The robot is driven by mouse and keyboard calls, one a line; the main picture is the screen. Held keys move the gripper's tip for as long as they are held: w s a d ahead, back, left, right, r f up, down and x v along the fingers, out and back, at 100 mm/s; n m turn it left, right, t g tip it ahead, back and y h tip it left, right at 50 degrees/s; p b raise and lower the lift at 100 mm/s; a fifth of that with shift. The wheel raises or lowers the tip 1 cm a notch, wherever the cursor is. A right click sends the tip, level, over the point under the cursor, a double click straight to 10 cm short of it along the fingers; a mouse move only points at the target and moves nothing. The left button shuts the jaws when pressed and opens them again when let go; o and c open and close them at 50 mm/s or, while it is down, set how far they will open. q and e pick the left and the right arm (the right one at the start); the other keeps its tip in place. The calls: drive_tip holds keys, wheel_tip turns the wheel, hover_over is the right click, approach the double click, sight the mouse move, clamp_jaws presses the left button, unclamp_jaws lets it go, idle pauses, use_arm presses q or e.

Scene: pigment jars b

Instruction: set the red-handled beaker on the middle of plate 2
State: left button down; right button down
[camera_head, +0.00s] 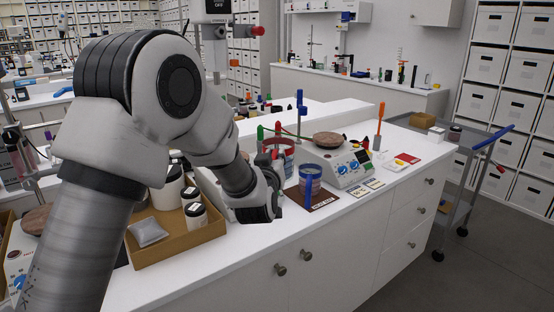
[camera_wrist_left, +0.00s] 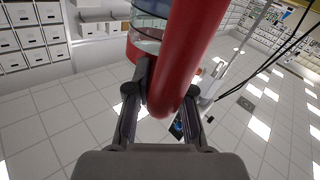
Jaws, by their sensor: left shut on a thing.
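My left gripper (camera_head: 268,183) is shut on the red handle (camera_wrist_left: 187,60) of the red-handled beaker. In the head view, the beaker (camera_head: 279,152) shows just beyond the gripper, over the counter, its lower part partly hidden. Part of its glass body shows in the wrist view (camera_wrist_left: 148,28). A hotplate with a round brown top (camera_head: 328,139) and blue knobs stands to the right of the beaker. Another hotplate (camera_head: 18,262) shows at the far left, partly hidden by my arm. The plate numbers are too small to read. My right gripper is out of view.
A blue-handled beaker (camera_head: 309,178) stands on a brown mat (camera_head: 325,199) near the counter's front. A cardboard tray (camera_head: 178,247) with white jars sits to the left. An orange-handled tool (camera_head: 379,128) stands upright at the right. The front strip of the counter (camera_head: 262,240) is clear.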

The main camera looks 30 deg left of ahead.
use_arm(q)
drive_tip(key=w+a, duration=0.7)
drive_tip(key=a, duration=0.6)
drive_tip(key=w+a, duration=0.7)
drive_tip(key=a, duration=0.5)
drive_tip(key=shift+a, duration=0.4)
idle(0.9)
wheel_tip(320, 180, down, 4)
drive_tip(key=b, duration=0.2)
drive_tip(key=shift+b, duration=0.3)
drive_tip(key=shift+s, duration=0.1)
drive_tip(key=shift+f+b, duration=0.4)
drive_tip(key=shift+f, duration=0.15)
idle(0.6)
